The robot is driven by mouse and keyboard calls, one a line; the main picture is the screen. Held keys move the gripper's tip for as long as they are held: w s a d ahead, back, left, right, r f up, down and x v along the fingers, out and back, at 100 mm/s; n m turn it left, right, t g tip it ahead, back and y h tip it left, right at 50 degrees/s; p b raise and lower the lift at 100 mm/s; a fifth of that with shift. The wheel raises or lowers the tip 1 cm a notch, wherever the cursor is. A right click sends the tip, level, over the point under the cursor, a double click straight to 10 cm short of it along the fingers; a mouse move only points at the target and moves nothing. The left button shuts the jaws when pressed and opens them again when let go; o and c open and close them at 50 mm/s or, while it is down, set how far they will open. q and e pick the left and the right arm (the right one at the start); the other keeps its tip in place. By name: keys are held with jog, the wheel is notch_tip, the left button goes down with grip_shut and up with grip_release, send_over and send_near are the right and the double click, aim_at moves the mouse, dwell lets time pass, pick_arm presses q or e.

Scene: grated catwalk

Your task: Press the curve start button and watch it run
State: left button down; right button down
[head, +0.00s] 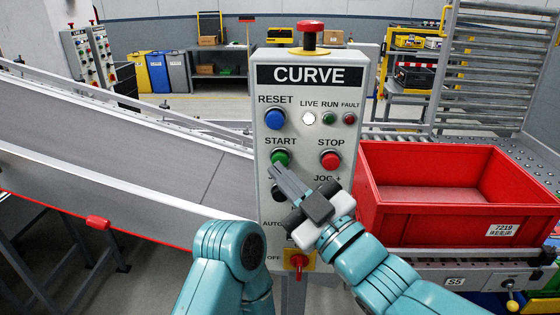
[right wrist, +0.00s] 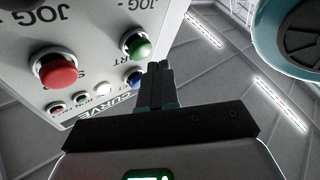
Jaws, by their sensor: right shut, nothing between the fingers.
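The grey CURVE control panel (head: 262,185) stands upright in the middle of the head view. Its green START button (head: 280,157) is at left, below the blue RESET button (head: 275,119). The red STOP button (head: 330,160) is to its right. The LIVE lamp (head: 309,118) glows white; the green RUN lamp (head: 328,118) looks dim. My right gripper (head: 276,170) is shut and empty, its tips just below START. In the right wrist view the fingertips (right wrist: 160,68) are beside the green button (right wrist: 137,47); I cannot tell whether they touch. My left gripper is not in view.
A red emergency button (head: 310,35) tops the panel. A sloping conveyor (head: 120,135) runs up to its left. A red bin (head: 460,220) stands close at right. A red rotary switch (head: 298,262) is low on the panel, near my arm.

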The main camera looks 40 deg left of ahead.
jog(key=shift+w+a, duration=0.1)
dwell(0.6)
jog(key=shift+w+a, duration=0.15)
jog(key=shift+w, duration=0.1)
jog(key=shift+w+a, duration=0.4)
jog(key=shift+w, duration=0.3)
dwell(0.9)
jog(key=shift+s, duration=0.1)
jog(key=shift+s+d+b, duration=0.65)
jog(key=shift+s+b, duration=0.2)
jog(key=shift+s, duration=0.1)
